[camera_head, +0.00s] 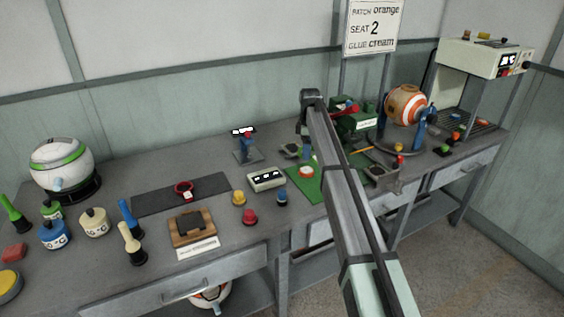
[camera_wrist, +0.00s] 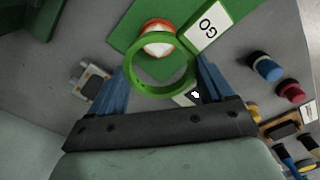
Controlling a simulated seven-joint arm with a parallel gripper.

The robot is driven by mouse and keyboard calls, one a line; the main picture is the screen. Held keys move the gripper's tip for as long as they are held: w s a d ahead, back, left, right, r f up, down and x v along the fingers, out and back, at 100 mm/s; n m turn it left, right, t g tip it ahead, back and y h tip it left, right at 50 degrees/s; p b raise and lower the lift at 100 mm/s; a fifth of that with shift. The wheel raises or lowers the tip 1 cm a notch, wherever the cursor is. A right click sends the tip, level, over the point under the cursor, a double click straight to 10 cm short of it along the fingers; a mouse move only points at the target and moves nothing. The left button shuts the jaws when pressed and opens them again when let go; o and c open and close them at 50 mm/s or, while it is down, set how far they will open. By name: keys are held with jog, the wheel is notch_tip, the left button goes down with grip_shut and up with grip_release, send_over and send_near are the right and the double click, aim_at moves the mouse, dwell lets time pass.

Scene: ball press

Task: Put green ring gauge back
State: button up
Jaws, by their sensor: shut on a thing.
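The green ring gauge (camera_wrist: 150,89) is between the two blue fingers of my gripper (camera_wrist: 163,72) in the wrist view. The fingers are shut on its outer sides. A white tag marked GO (camera_wrist: 210,28) shows at its upper right. Through the ring I see a red-and-white round piece (camera_wrist: 157,45) beyond it, over a green mat (camera_wrist: 122,38). In the head view my arm hides the gripper, and I cannot make out the green ring there.
A red ring gauge (camera_head: 184,187) lies on a long dark mat (camera_head: 150,203) at left, with bare mat beside it. The green mat (camera_head: 312,190) holds the round piece (camera_head: 306,171). Yellow, red and blue knobs (camera_head: 249,217), a display box (camera_head: 266,180) and a wooden block (camera_head: 180,237) stand nearby.

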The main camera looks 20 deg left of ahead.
jog(key=n, duration=0.3)
send_over(210, 179)
jog(key=shift+w+f+m, duration=0.1)
jog(key=shift+f+m, duration=0.75)
jog(key=shift+f, duration=1.45)
jog(key=shift+f+m, duration=0.85)
jog(key=shift+f, duration=1.4)
jog(key=shift+f, duration=0.15)
jog(key=o, duration=1.1)
